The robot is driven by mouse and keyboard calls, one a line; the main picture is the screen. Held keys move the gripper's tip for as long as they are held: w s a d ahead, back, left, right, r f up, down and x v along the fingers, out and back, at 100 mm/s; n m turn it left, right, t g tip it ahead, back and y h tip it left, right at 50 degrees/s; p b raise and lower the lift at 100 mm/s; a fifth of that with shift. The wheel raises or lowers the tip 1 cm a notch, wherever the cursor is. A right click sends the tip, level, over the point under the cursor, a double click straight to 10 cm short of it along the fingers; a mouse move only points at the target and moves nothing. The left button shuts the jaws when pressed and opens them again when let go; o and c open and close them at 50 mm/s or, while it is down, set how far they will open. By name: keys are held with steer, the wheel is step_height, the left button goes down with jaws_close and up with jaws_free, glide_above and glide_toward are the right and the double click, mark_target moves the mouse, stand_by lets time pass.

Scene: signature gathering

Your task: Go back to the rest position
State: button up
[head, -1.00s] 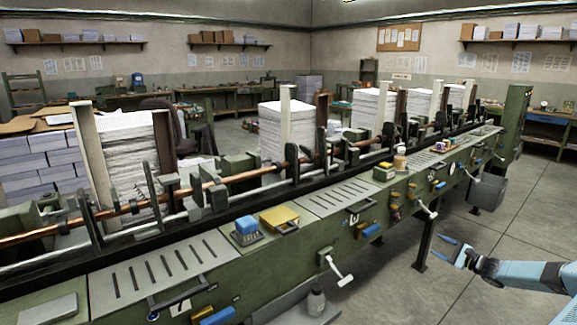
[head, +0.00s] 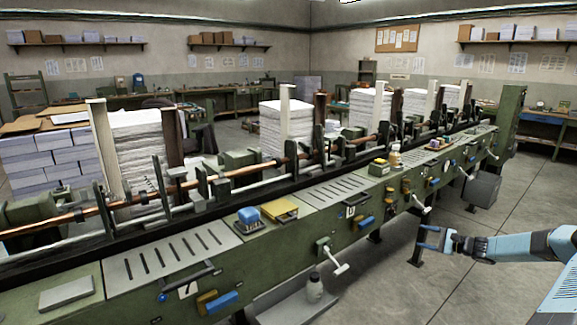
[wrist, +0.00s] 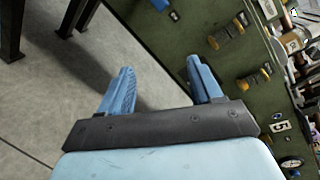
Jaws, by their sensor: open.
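My gripper (head: 430,238) is at the right of the head view, in front of the long green gathering machine (head: 262,262). It is open, with its blue fingers apart and nothing between them. In the wrist view my gripper (wrist: 160,85) also shows empty, with the machine's green side panel (wrist: 190,40) beyond the fingers and grey floor to the left. The fingers appear apart from the machine.
The machine runs diagonally across the head view, with levers such as a white-handled one (head: 336,262) sticking out from its front. Paper stacks (head: 285,130) stand along it. Open concrete floor (head: 480,285) lies at the right.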

steer(key=s+a+r+n+g+h, duration=0.2)
steer(key=s+a+r+n+g, duration=0.2)
steer(key=a+r, duration=0.6)
steer(key=s+a+r+n+g+h, duration=0.2)
steer(key=s+a+r+n+g, duration=0.25)
steer(key=a+r, duration=0.5)
steer(key=s+a+r+n+h, duration=0.45)
steer(key=s+a+r, duration=0.7)
steer(key=s, duration=0.35)
steer(key=s+r+n+t+h, duration=0.1)
steer(key=s+r, duration=0.3)
steer(key=s, duration=0.8)
steer(key=s+r+n+t+h, duration=0.1)
steer(key=s+r+t+h, duration=0.1)
steer(key=s, duration=1.1)
steer(key=shift+s+a+r+h, duration=0.15)
steer(key=shift+s+r+h, duration=0.25)
steer(key=shift+r, duration=0.45)
steer(key=shift+w, duration=0.1)
steer(key=shift+c, duration=0.2)
